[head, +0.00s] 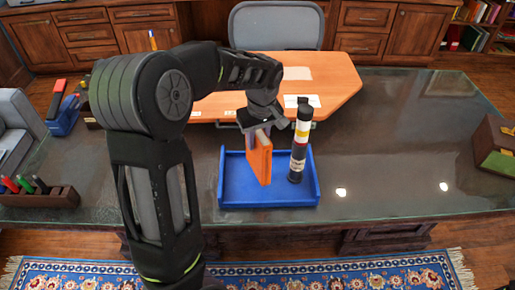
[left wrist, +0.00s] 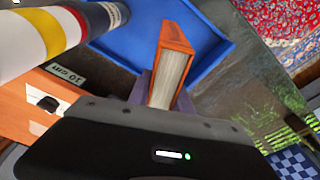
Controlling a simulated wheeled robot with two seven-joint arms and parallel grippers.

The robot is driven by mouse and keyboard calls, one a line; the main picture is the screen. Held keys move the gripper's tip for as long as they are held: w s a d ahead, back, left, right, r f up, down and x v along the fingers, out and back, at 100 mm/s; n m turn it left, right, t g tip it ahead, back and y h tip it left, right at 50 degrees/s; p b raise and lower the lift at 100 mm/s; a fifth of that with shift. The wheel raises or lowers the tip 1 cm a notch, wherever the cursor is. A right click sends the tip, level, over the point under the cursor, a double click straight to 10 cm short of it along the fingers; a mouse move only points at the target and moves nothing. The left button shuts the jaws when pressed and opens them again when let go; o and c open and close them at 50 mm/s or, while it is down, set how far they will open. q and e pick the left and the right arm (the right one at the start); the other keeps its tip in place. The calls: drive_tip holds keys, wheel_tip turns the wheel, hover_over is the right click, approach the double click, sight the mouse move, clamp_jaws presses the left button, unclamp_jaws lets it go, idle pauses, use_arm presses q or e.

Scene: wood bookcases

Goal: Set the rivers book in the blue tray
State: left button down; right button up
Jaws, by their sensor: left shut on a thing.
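An orange book (head: 260,160) hangs upright in my left gripper (head: 262,132), over the blue tray (head: 240,195) on the glass-topped desk. Its title cannot be read. In the left wrist view the orange book (left wrist: 174,60) shows its cover edge and white pages between the fingers (left wrist: 160,92), with the blue tray (left wrist: 130,45) beyond. I cannot tell whether the book's lower edge touches the tray floor. A dark cylinder with white, yellow and red bands (head: 299,145) stands in the tray, just right of the book. My right gripper is out of view.
The banded cylinder also shows large in the left wrist view (left wrist: 45,38), close beside the gripper. A marker holder (head: 40,197) stands at left. The glass right of the tray is mostly clear.

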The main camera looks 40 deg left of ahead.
use_arm(q)
drive_tip(key=shift+f, duration=1.85)
drive_tip(key=shift+f, duration=0.25)
drive_tip(key=c, duration=1.2)
unclamp_jaws()
drive_tip(key=shift+o, duration=0.2)
drive_tip(key=shift+r, duration=0.2)
drive_tip(key=r, duration=0.4)
drive_tip(key=d+r, duration=0.1)
drive_tip(key=r, duration=0.3)
drive_tip(key=s+r, duration=0.1)
drive_tip(key=r, duration=0.3)
drive_tip(key=shift+d, duration=0.3)
